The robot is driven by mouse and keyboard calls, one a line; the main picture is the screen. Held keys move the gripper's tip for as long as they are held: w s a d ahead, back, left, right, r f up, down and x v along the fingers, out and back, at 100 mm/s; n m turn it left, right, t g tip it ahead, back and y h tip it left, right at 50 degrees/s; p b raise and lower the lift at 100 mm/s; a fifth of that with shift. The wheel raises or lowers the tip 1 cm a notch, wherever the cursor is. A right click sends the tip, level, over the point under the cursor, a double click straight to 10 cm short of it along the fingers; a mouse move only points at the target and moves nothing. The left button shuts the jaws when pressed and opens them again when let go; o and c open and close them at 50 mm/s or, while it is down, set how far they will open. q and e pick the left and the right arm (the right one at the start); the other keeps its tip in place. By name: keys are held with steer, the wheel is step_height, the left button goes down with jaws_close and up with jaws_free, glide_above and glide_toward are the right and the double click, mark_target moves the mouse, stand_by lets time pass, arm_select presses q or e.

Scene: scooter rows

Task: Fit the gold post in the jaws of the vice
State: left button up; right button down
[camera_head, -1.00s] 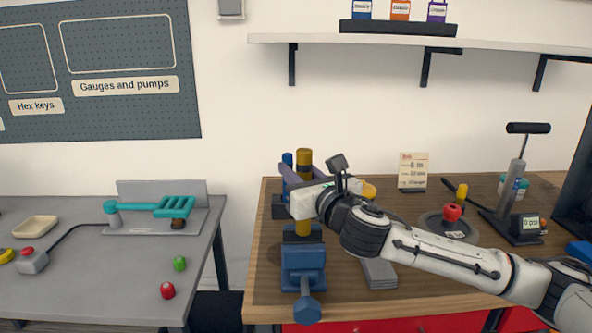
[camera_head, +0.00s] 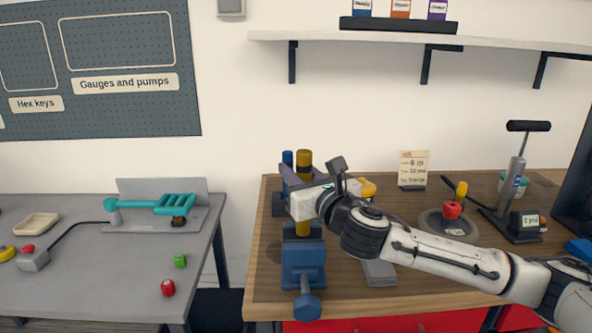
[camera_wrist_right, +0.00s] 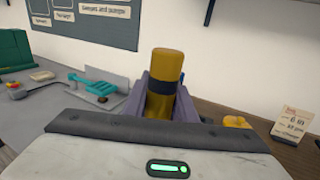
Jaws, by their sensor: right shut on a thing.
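The gold post (camera_head: 304,161), with a dark band, stands upright in the head view. My right gripper (camera_head: 303,176) is shut on it, with a purple finger on each side. The post also shows between the fingers in the right wrist view (camera_wrist_right: 165,70). The blue vice (camera_head: 303,262) is at the front left of the wooden bench, its handle toward me. The post's lower end shows below my gripper, at the dark jaws of the vice. I cannot tell whether it is between the jaws or just above them. My left gripper is out of view.
On the wooden bench (camera_head: 400,297), a blue-topped thing (camera_head: 287,158) stands behind the post. A grey block (camera_head: 379,273), a round dish (camera_head: 447,225), a card (camera_head: 413,168) and a pump (camera_head: 517,190) are to the right. A grey table (camera_head: 100,277) stands left, across a gap.

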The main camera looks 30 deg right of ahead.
steer(key=shift+f+b, duration=1.5)
steer(key=shift+f, duration=1.15)
steer(key=c, duration=1.4)
jaws_free()
steer(key=shift+f, duration=0.15)
steer(key=s, duration=0.3)
steer(key=s+a+b, duration=0.1)
steer(key=s, duration=0.6)
steer(key=shift+s+a, duration=0.1)
steer(key=shift+a, duration=0.25)
